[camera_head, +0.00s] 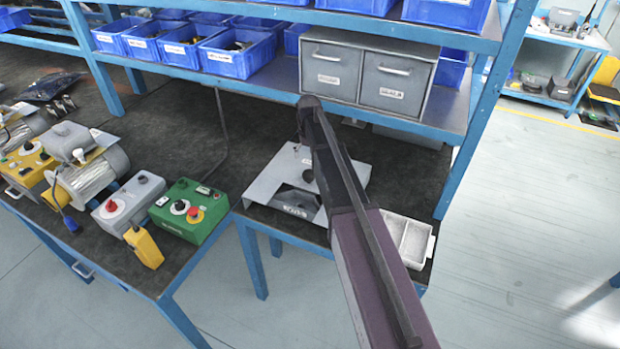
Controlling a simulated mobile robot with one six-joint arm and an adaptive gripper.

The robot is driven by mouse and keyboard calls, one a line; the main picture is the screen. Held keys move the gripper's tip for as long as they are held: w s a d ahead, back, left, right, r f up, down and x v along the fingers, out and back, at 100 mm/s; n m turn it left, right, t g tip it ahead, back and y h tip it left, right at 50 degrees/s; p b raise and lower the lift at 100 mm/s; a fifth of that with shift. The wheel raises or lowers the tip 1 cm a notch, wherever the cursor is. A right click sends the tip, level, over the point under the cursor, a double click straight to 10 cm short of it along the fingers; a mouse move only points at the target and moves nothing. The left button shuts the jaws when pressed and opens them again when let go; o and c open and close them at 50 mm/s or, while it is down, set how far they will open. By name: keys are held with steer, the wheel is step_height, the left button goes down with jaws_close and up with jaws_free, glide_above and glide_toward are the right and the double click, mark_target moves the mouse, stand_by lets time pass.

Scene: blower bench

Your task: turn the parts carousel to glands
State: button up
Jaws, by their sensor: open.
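The parts carousel (262,190) appears to be the light grey housing on the low bench section at centre right. A dark disc (291,201) with a white label shows through an opening in its front half. The label's word is too small to read surely. A small dark knob (307,176) stands on the housing. My arm crosses the picture from the lower right and hides the housing's right part. My gripper (302,132) is open at the arm's far end, above the back of the housing in the picture. Its fingertips are small and partly hidden, and I see nothing held.
A grey two-drawer cabinet (368,72) and blue bins (236,52) stand on the shelf behind. A green control box (188,210) is left of the housing. A white tray (412,238) lies to its right. A blue post (484,105) bounds the bench at right.

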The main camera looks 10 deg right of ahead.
mark_target(309, 173)
steer(key=shift+f+b, duration=4.25)
steer(key=shift+f, duration=0.25)
steer(key=shift+c, duration=0.2)
steer(key=c, duration=1.3)
